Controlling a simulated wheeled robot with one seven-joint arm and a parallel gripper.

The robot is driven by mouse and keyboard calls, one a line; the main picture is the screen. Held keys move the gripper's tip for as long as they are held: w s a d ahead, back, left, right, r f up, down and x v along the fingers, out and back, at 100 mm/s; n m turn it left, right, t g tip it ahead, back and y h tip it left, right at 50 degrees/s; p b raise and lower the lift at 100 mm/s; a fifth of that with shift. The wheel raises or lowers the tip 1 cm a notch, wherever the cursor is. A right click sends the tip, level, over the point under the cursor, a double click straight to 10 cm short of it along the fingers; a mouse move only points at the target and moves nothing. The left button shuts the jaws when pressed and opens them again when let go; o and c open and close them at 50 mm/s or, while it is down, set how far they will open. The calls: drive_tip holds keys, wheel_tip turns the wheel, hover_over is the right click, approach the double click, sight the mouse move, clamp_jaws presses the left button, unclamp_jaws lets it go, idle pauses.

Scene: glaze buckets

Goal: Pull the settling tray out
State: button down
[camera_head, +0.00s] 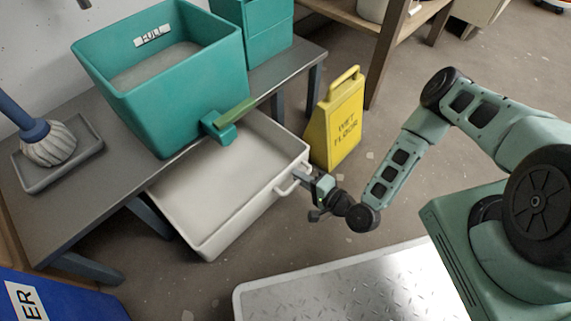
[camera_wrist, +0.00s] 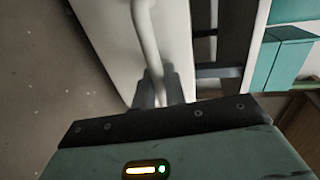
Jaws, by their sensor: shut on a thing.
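The settling tray (camera_head: 222,184) is a shallow white tray under the bench. It sticks out from beneath the bench's front edge, below the teal bucket's tap. A bar handle (camera_head: 292,187) is on its front wall, facing my arm. My gripper (camera_head: 305,177) is at this handle and shut on it. In the wrist view the white handle (camera_wrist: 148,40) runs down between the two grey fingers of my gripper (camera_wrist: 159,92), and the tray's front wall (camera_wrist: 100,30) is close behind. The back part of the tray is hidden under the bench and bucket.
A teal bucket (camera_head: 200,95) labelled FULL stands on the grey bench (camera_head: 60,205), its tap (camera_head: 222,126) with a green lever above the tray. A yellow wet-floor sign (camera_head: 337,125) stands just beyond the tray's right corner. A metal plate platform (camera_head: 340,290) lies in front.

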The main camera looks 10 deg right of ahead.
drive_tip(key=shift+v, duration=0.8)
drive_tip(key=shift+f, duration=0.15)
drive_tip(key=c, duration=1.8)
unclamp_jaws()
drive_tip(key=shift+c, duration=0.2)
